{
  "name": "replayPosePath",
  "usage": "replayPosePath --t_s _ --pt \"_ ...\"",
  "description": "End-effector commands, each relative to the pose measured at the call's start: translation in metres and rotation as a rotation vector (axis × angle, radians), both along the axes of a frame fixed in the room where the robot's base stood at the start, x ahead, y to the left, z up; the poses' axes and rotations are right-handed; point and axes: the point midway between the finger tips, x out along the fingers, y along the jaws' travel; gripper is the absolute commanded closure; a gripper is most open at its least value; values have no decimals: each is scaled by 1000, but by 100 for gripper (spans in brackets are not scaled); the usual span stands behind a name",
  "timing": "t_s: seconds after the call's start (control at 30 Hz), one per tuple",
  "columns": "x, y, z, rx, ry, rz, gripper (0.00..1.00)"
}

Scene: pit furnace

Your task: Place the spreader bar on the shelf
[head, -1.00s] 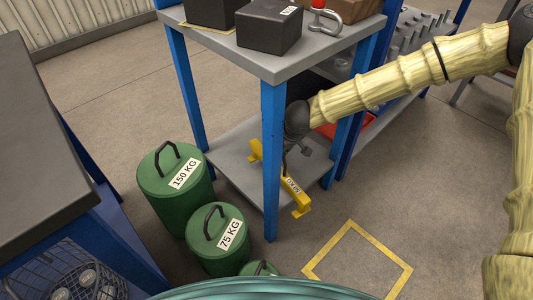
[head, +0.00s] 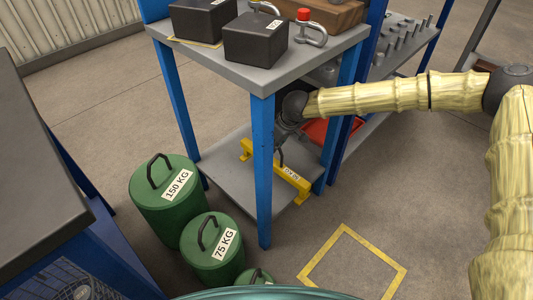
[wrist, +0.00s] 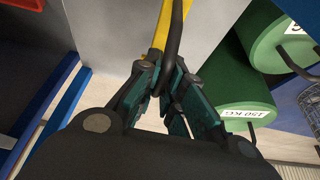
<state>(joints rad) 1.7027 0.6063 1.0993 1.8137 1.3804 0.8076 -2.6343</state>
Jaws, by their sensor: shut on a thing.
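The spreader bar (head: 291,181) is yellow with a white label and a dark loop on top. In the head view it is over the grey lower shelf (head: 225,182) of the blue-legged bench, passing behind the front leg. I cannot tell whether it touches the shelf. My gripper (head: 283,140) is below the bench top, above the bar, partly hidden by that leg. In the wrist view my gripper (wrist: 163,80) is shut on the dark loop, with part of the yellow bar (wrist: 161,28) beyond the fingers.
The blue front leg (head: 263,170) stands close to my gripper and the bar. Green weights marked 150 KG (head: 168,200) and 75 KG (head: 213,250) stand left of the bench. Dark blocks (head: 256,38) and a shackle (head: 308,28) sit on top. A red bin (head: 318,131) is behind.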

Motion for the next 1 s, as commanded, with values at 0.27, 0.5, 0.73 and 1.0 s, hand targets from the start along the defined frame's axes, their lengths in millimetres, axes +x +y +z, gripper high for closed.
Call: replayPosePath --t_s 0.27,0.5,0.73,1.0 --pt "48 -2 -5 4 -3 -3 100" --pt "87 -4 -9 3 -4 -4 100" --pt "124 -6 -12 4 -2 -3 100" --pt "145 -7 -12 2 -2 -2 100"
